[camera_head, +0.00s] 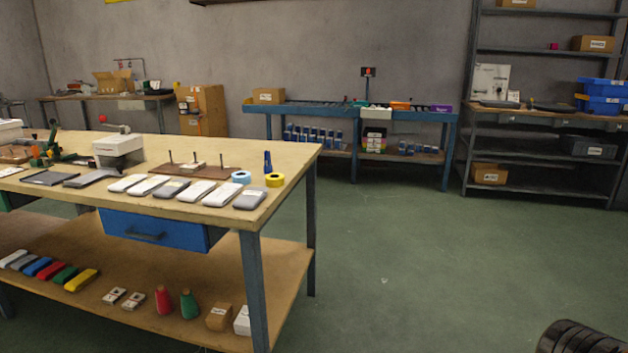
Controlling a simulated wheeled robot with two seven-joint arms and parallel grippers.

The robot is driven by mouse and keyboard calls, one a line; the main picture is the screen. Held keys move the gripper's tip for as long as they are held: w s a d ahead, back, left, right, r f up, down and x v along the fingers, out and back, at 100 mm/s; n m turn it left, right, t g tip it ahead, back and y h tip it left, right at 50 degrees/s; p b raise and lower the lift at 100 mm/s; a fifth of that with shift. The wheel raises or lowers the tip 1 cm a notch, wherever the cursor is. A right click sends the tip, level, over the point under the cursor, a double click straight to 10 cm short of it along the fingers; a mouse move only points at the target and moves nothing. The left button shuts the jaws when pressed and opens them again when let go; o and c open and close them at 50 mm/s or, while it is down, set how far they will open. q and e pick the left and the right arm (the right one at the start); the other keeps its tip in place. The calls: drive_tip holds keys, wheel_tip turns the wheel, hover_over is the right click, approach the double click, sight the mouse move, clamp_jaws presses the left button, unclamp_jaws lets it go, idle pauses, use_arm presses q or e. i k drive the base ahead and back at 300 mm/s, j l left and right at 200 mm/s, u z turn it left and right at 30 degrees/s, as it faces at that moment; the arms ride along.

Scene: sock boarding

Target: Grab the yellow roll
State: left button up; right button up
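The yellow roll (275,180) lies on the wooden table (235,160) near its right end. A light blue roll (241,177) lies just left of it, and a small dark blue upright item (267,162) stands just behind it. Neither of my grippers can be made out in the head view. A dark ribbed round shape shows at the bottom right corner; I cannot tell what it is.
Several grey and white flat packs (201,193) line the table's front edge left of the rolls. A brown board with pegs (195,171) lies behind them. A blue drawer (155,229) hangs under the tabletop. Green floor (430,260) to the right is clear.

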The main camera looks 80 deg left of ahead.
sight(273, 179)
drive_tip(key=u, duration=3.5)
drive_tip(key=i+l+u, duration=0.15)
drive_tip(key=l+u, duration=0.85)
drive_tip(key=i, duration=0.05)
